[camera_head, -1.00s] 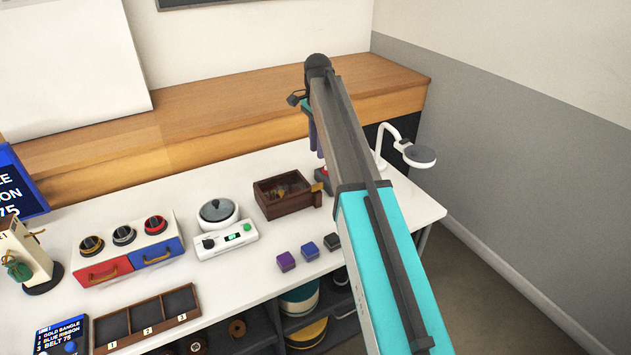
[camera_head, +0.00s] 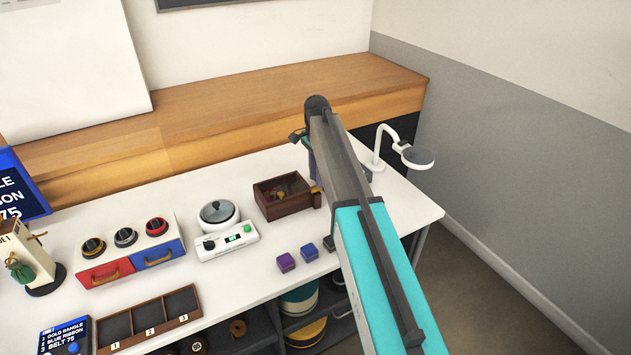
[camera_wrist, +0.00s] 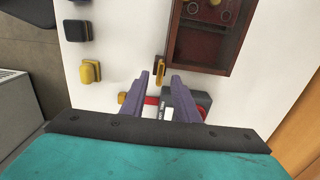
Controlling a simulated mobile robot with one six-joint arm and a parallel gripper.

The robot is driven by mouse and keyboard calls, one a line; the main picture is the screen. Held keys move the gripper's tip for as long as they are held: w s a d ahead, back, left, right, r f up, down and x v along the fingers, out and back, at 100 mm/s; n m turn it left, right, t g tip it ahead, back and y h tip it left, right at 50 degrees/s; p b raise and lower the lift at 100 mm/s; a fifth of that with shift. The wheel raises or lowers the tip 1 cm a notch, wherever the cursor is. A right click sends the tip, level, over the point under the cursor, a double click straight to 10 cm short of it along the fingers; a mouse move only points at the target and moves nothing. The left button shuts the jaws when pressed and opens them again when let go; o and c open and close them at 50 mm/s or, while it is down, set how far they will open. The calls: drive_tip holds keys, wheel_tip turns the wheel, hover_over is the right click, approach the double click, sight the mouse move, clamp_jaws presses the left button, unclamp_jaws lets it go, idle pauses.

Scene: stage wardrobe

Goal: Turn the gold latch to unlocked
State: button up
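The gold latch (camera_wrist: 160,71) is a small upright bar on the edge of the dark wooden box (camera_wrist: 168,42) in the wrist view. In the head view, the gold latch (camera_head: 316,190) shows at the box's right side, close to my arm. My gripper (camera_wrist: 161,76) is open, with its two purple fingers apart. The latch appears in the gap between the fingertips; I cannot tell whether they touch it. In the head view, my gripper (camera_head: 311,160) is mostly hidden behind my arm.
A yellow block (camera_wrist: 90,71) and dark blocks stand left of my gripper in the wrist view. A red and grey object (camera_wrist: 188,101) lies under the fingers. A white lamp (camera_head: 416,157) stands right of my arm.

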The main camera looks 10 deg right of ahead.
sight(316, 188)
drive_tip(key=shift+f, duration=1.5)
clamp_jaws()
